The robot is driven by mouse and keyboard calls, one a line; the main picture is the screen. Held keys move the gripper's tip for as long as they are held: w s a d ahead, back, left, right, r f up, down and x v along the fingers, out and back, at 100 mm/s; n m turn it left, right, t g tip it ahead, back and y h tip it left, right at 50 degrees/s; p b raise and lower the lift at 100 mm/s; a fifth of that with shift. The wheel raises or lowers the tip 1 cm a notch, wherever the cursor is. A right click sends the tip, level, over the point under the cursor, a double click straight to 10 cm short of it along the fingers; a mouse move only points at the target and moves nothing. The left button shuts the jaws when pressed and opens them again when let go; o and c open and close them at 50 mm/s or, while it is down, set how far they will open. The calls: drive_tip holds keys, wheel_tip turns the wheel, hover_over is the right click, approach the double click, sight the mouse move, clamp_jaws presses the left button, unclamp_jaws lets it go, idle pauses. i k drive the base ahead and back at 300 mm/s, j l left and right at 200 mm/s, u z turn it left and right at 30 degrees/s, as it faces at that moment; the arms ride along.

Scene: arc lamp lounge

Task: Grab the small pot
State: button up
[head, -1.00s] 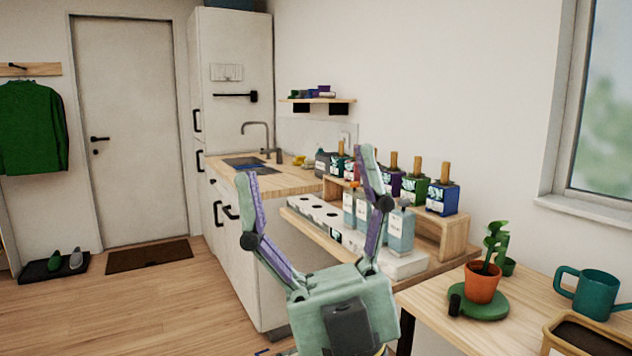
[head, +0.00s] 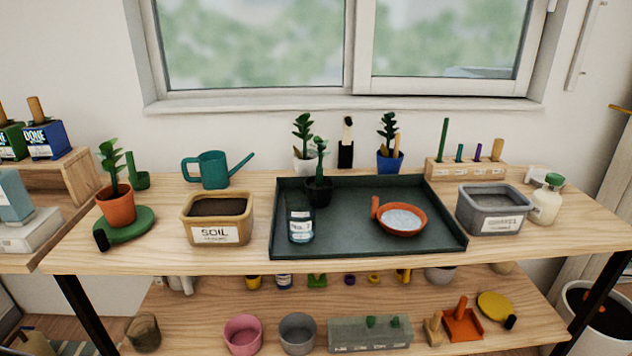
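Several pots could be the small pot. A terracotta pot (head: 117,207) with a green plant stands upright on a round green base (head: 131,230) at the table's left. A small dark pot (head: 318,192) with a plant stands in the back of the dark green tray (head: 345,241). Behind the tray are a white pot (head: 303,164) and a blue pot (head: 390,161), both planted. On the lower shelf are an empty-looking pink pot (head: 243,335) and a grey pot (head: 297,333). My gripper is not in view now.
The wooden table (head: 215,261) also holds a teal watering can (head: 212,170), a soil box (head: 217,219) and a gravel box (head: 494,209). In the tray are a labelled bottle (head: 300,221) and an orange dish (head: 402,217). A window is behind. Bare wood runs along the front edge.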

sight(324, 196)
drive_tip(key=i+j, duration=0.15)
drive_tip(key=i+j+z, duration=0.15)
drive_tip(key=j, duration=0.2)
drive_tip(key=z, duration=1.35)
drive_tip(key=j+z, duration=0.15)
drive_tip(key=j, duration=0.55)
drive_tip(key=k, duration=0.05)
